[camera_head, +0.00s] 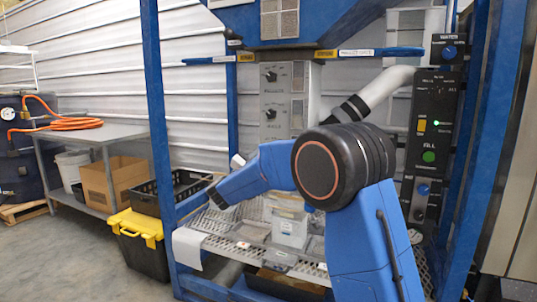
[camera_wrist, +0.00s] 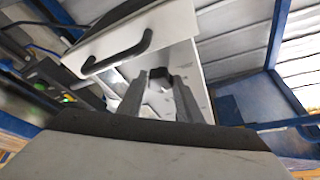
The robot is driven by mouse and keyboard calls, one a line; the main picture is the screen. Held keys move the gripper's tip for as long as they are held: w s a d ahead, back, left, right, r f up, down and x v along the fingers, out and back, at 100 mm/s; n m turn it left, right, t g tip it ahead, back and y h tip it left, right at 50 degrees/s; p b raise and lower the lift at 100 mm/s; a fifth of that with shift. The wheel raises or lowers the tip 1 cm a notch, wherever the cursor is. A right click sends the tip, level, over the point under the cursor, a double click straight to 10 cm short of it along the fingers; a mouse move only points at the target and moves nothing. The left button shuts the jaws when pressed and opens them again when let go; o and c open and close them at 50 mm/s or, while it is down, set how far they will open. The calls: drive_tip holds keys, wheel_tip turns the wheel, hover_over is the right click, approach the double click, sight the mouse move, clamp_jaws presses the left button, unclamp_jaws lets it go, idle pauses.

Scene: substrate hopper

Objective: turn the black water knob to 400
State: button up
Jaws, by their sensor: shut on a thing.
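In the wrist view, my gripper (camera_wrist: 163,88) has one grey finger on each side of a small dark knob (camera_wrist: 160,77). The fingers are shut on this black knob, which sits on a pale panel face (camera_wrist: 182,58). No dial numbers are legible there, so its setting cannot be read. In the head view, a grey panel (camera_head: 298,104) carries an upper black knob (camera_head: 270,76) and a lower black knob (camera_head: 270,114). My arm covers the area below them, and I cannot make out the gripper in that view.
A black handle (camera_wrist: 117,54) stands out close to the fingers. A dark control panel (camera_head: 433,130) with a lit green light is at the right, below a box marked WATER (camera_head: 448,47) with a blue knob. Blue frame posts (camera_head: 157,130) and a pale pipe (camera_head: 388,86) surround my arm.

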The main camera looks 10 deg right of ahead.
drive_tip(key=shift+m+g+h, duration=0.3)
drive_tip(key=shift+m+g, duration=0.5)
drive_tip(key=shift+m, duration=0.8)
drive_tip(key=o, duration=1)
drive_tip(key=shift+o, duration=0.2)
drive_tip(key=shift+a, duration=0.15)
drive_tip(key=v, duration=1.7)
drive_tip(key=shift+s+a, duration=0.1)
drive_tip(key=shift+a, duration=0.05)
drive_tip(key=shift+r, duration=0.1)
